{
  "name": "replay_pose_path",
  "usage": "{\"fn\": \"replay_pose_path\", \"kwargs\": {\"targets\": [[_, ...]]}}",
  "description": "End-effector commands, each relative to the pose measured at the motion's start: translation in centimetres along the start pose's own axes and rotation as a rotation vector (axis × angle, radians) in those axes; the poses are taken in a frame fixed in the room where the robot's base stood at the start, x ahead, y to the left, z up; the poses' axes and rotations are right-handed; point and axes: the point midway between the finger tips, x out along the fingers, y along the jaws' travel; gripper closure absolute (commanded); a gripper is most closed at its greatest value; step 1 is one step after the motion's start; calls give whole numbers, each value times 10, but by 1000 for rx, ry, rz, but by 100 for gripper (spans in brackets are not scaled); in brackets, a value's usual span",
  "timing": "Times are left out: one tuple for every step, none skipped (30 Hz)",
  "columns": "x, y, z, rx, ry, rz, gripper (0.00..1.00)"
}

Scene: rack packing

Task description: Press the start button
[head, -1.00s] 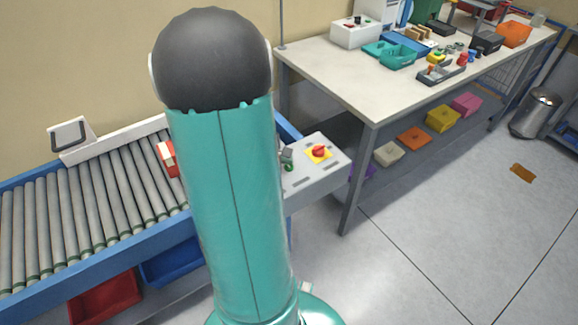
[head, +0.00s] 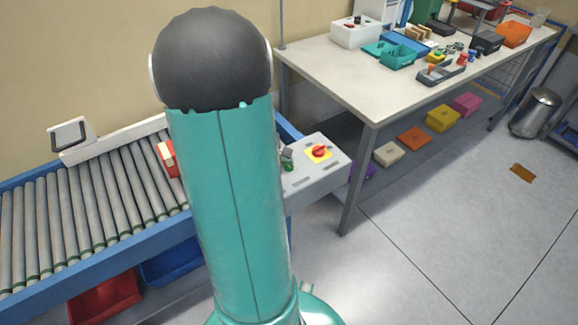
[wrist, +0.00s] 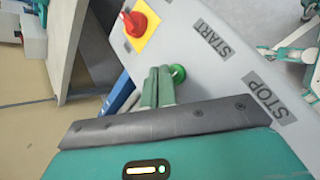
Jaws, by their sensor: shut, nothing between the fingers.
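The grey control panel (head: 330,172) stands at the end of the conveyor in the head view. In the wrist view the panel carries a START label (wrist: 213,38) and a STOP label (wrist: 265,95). A round green button (wrist: 178,73) is on the panel beside the START label. My gripper (wrist: 158,72) is shut and empty, with its fingertips right beside the green button in the picture. I cannot tell whether they touch it or the panel. No button shows by the STOP label; my gripper body covers that area. My arm hides much of the panel's left side in the head view.
A red knob on a yellow plate (wrist: 136,24) sits on the same panel, near my fingers. The roller conveyor (head: 90,200) with a red and white item (head: 168,158) lies to the left. A workbench (head: 375,90) with bins and parts stands behind the panel.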

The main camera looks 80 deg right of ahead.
Motion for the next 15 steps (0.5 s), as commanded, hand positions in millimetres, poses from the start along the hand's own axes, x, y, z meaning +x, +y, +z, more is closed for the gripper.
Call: {"fn": "replay_pose_path", "kwargs": {"targets": [[1,-1,-1,-1,0,0,100],[1,-1,-1,-2,0,-1,100],[2,-2,-2,-3,0,-1,100],[3,-3,-3,-3,0,0,100],[4,-3,-3,-3,0,0,100],[5,-4,-4,-2,0,0,100],[5,-4,-4,-2,0,0,100],[6,-4,-4,-1,0,0,100],[6,-4,-4,-1,0,0,100],[6,-4,-4,0,0,0,100],[6,-4,-4,0,0,0,100],[6,-4,-4,0,0,0,100],[6,-4,-4,0,0,0,100],[6,-4,-4,0,0,0,100],[6,-4,-4,0,0,0,100]]}}
